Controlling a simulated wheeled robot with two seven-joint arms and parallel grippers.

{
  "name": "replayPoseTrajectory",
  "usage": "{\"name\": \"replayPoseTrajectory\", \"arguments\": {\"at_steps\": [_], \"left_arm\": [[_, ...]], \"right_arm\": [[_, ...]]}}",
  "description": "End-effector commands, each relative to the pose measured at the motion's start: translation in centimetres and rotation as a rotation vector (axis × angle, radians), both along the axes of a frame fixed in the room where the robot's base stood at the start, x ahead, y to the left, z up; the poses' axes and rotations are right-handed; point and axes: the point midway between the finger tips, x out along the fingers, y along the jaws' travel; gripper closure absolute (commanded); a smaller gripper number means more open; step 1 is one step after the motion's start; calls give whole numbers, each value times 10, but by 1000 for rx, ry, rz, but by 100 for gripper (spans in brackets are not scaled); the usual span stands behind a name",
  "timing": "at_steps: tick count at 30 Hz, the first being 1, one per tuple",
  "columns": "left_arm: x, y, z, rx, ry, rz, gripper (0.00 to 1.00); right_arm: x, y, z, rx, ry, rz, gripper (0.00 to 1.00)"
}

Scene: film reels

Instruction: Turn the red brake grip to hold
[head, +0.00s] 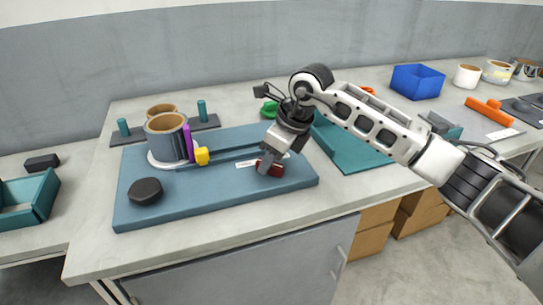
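The red brake grip (276,170) is a small dark red piece near the right front of the blue board (220,202). My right gripper (268,162) is over it, pointing down, with its fingers at the grip and partly covering it. I cannot tell whether the fingers are closed on it. A white label strip (245,164) lies just left of the grip; its text is too small to read. My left gripper is not in view.
A teal tray (355,148) and a blue box (417,82) are to the right. The board's front strip is clear.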

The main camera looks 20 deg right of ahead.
Motion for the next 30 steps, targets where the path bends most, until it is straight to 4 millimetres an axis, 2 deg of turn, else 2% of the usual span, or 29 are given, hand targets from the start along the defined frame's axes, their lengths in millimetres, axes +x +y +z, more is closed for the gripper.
{"name": "replayPoseTrajectory", "arguments": {"at_steps": [1, 3, 4, 17, 23, 30], "left_arm": [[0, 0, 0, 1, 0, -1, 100], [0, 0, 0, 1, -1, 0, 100], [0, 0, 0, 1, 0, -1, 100], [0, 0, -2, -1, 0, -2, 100], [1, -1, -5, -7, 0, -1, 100], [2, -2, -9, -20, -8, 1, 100]], "right_arm": [[0, 0, 0, 0, 0, 0, 75], [0, 0, 0, 0, 0, 0, 94], [0, 0, 0, 0, 0, 0, 100], [0, 0, 0, 0, 0, -53, 100], [-1, 1, 0, -3, -1, -173, 100], [-1, 2, -1, -3, -2, -390, 100]]}}
